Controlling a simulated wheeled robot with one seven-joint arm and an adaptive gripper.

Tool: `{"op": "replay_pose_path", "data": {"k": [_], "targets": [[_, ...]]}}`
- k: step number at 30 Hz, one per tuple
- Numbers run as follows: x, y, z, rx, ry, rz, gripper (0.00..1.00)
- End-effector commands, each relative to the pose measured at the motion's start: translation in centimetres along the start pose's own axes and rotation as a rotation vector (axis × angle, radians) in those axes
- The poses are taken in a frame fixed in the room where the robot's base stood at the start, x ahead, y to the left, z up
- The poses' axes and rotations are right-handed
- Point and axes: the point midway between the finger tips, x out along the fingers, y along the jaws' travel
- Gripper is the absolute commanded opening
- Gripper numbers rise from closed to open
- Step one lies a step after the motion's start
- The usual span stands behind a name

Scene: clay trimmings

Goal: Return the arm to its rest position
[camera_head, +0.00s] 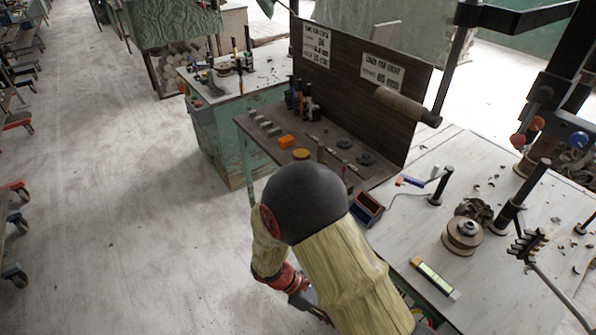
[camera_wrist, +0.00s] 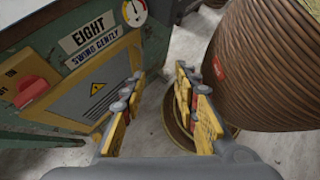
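My arm, in a yellowish sleeve with a dark round joint, reaches up in the middle of the head view and bends back down. My gripper (camera_wrist: 160,85) shows in the wrist view with its two yellow-padded fingers apart and bare floor between them. It holds nothing that I can see. In the head view the wrist end hangs low, beside the front of the bench, and the fingers are mostly hidden behind my arm.
A green cabinet (camera_wrist: 25,70) labelled EIGHT is left of the fingers, and a brown ribbed drum (camera_wrist: 265,70) is close on the right. The white-topped bench (camera_head: 400,215) carries a spool (camera_head: 462,236) and a spirit level (camera_head: 435,278). Open floor (camera_head: 110,200) lies left.

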Motion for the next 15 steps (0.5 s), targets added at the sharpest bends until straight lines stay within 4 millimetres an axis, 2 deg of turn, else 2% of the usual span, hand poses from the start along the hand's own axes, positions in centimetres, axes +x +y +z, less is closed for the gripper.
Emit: {"op": "replay_pose_path", "data": {"k": [3,15], "targets": [[-2.3,-1.1,2.4,0.196,0.131,-0.053,0.3],[-8.7,-4.1,10.0,0.758,0.527,-0.232,0.3]]}}
